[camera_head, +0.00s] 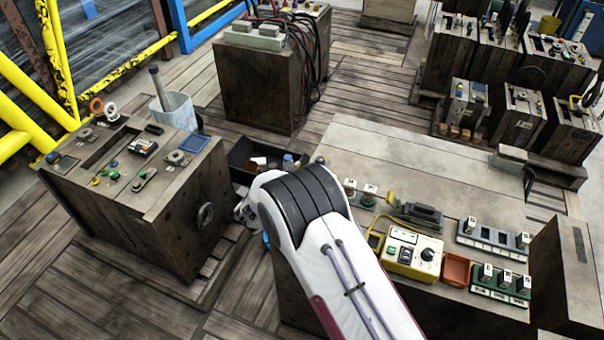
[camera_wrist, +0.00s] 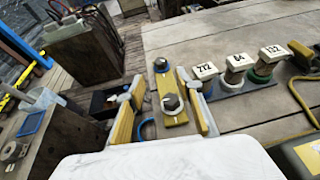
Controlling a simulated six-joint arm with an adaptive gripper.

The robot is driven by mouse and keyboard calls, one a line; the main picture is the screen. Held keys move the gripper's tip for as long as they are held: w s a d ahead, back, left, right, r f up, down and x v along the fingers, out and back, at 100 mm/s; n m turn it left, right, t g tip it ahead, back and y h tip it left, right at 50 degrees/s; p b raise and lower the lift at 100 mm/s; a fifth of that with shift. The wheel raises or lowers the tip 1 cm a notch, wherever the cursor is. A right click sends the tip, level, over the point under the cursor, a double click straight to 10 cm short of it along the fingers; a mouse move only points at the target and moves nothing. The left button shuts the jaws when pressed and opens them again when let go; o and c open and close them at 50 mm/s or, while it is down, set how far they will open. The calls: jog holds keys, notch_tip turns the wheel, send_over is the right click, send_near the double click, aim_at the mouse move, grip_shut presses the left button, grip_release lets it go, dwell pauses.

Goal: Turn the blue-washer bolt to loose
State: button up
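A narrow yellow plate (camera_wrist: 171,85) shows in the wrist view with two dark bolts on it. The far one is the blue-washer bolt (camera_wrist: 161,65), upright, with blue around its foot. The nearer bolt (camera_wrist: 172,102) has a large dark head and a pale base; a pale mark lies on the plate in front of it. My gripper (camera_wrist: 161,86) is open, its yellow-padded fingers on either side of the plate. The blue-washer bolt is just beyond the fingertips. No contact with either bolt is visible. In the head view my arm hides the gripper and the plate.
Close right of the fingers stands a grey strip (camera_wrist: 240,88) of white-tagged bolts. A yellow control box (camera_head: 412,254), an orange tray (camera_head: 456,269) and more bolt strips share the wooden bench (camera_head: 440,155). A dark bin (camera_head: 240,160) lies left of it.

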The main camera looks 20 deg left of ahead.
jog(key=shift+v, duration=0.75)
jog(key=shift+w+f, duration=0.1)
jog(key=shift+m+h, duration=0.8)
jog(key=shift+h, duration=0.1)
jog(key=shift+w+a+f, duration=0.15)
jog(key=shift+w+f, duration=0.15)
jog(key=shift+w, duration=0.35)
jog(key=shift+w+a+f, duration=0.1)
jog(key=shift+w+f, duration=0.2)
jog(key=shift+w, duration=0.35)
jog(key=shift+w+a+f, duration=0.15)
jog(key=shift+w+f, duration=0.15)
jog(key=shift+w, duration=0.35)
jog(key=shift+w, duration=0.1)
jog(key=shift+x, duration=3.75)
jog(key=shift+f, duration=0.1)
